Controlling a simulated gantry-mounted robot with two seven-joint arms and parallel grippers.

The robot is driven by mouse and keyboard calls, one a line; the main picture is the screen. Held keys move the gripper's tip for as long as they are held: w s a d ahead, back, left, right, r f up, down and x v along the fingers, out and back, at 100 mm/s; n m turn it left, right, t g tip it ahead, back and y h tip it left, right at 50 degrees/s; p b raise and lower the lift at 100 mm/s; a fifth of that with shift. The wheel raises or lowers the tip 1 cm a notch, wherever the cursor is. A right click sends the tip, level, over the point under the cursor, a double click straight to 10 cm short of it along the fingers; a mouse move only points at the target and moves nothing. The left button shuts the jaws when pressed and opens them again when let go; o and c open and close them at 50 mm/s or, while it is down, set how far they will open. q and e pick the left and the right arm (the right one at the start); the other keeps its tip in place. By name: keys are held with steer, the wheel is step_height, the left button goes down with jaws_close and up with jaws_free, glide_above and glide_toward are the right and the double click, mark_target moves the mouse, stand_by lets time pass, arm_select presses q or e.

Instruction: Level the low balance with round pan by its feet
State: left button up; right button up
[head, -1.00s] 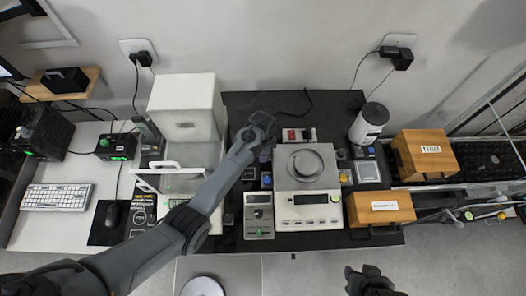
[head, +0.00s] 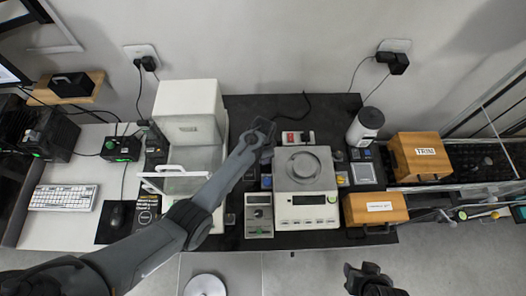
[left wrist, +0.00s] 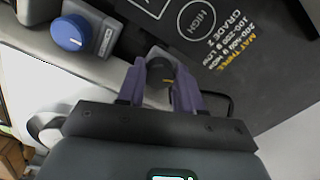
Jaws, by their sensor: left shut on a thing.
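The low balance (head: 307,212) with a round pan (head: 304,167) stands on the dark mat, its display and buttons facing the front. My left gripper (head: 266,154) reaches to its rear left corner. A blue knob (left wrist: 68,32) shows apart from the fingers; another blue knob (head: 266,181) shows left of the balance. My right gripper (head: 370,278) is at the bottom edge, away from the balance; its jaws are unclear. The level bubble cannot be made out.
A white draft-shield balance (head: 190,112) is farther left. A white cylinder (head: 366,126) and wooden boxes (head: 376,208) stand right.

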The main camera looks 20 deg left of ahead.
arm_select(q)
steer(key=n+p, duration=0.1)
steer(key=n, duration=0.1)
steer(key=n+p, duration=0.1)
steer(key=shift+r+n, duration=0.2)
steer(key=shift+n, duration=0.2)
steer(key=shift+d+f+n+p, duration=0.15)
steer(key=shift+n+p, duration=0.5)
steer(key=shift+n, duration=1.65)
steer(key=o, duration=1)
steer(key=shift+s, duration=0.1)
steer(key=shift+o, duration=0.2)
